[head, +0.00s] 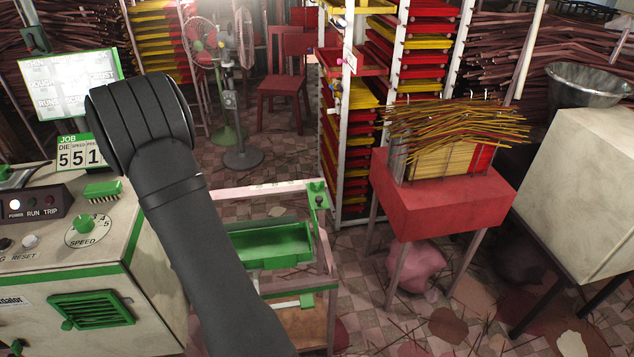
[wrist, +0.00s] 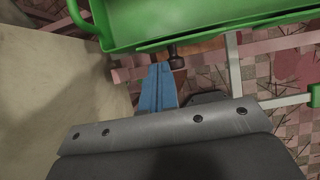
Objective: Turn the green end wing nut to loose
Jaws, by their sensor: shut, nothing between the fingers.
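My gripper (wrist: 160,70) shows in the wrist view as blue fingers pressed together, shut and empty. Its tips are just below the rim of a green tray (wrist: 205,22). A small dark knob-like part (wrist: 176,60) sits right by the tips, under the tray; I cannot tell whether it is the wing nut or whether the fingers touch it. In the head view my arm hides the gripper. The green tray (head: 268,246) lies on a pale stand there. A small dark knob (head: 319,201) is on a green plate at the stand's corner post. No wing nut is clearly recognizable.
A cream machine with a speed dial (head: 88,231) stands at the left, close to my arm. A red table (head: 447,205) with incense sticks and a pale box (head: 585,190) stand at the right. Tiled floor (head: 290,165) is open behind the stand.

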